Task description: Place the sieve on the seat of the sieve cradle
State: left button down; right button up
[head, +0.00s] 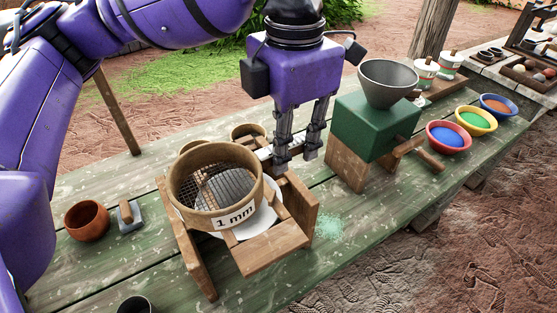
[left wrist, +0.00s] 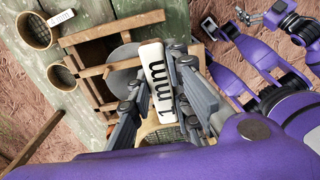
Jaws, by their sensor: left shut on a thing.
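The sieve (head: 182,193) is a round tan wooden ring with a wire mesh floor and a white "1 mm" label. In the head view it overlaps the left part of the wooden sieve cradle (head: 275,250), held level or nearly so. Whether it touches the cradle is unclear. A white disc shows below it. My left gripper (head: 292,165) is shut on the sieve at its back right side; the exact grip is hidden. In the left wrist view the fingers (left wrist: 172,90) flank a white "1 mm" tag, and the cradle (left wrist: 95,88) lies left. My right gripper (left wrist: 242,16) is small there.
A green mill with a grey hopper (head: 388,82) stands right of my left gripper. Bowls of blue (head: 448,137), green and orange powder stand beyond it. A brown bowl (head: 87,221) and a small hand tool (head: 130,216) lie left. Round containers (head: 248,131) stand behind the cradle.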

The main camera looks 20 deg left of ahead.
pick_arm(q)
jog(key=w+a+f, duration=0.1)
jog(key=w+f, duration=0.1)
jog(key=f, duration=0.1)
jog(key=w+f, duration=0.3)
jog(key=f, duration=0.1)
jog(key=w+a+f+b, duration=0.1)
jog(key=w+f, duration=0.1)
jog(key=f, duration=0.1)
jog(key=shift+w+a+f, duration=0.2)
jog(key=shift+w+a, duration=0.15)
jog(key=c, duration=1.6)
grip_release()
jog(key=shift+f, duration=0.1)
jog(key=shift+r+p, duration=0.35)
jog(key=shift+r, duration=5.8)
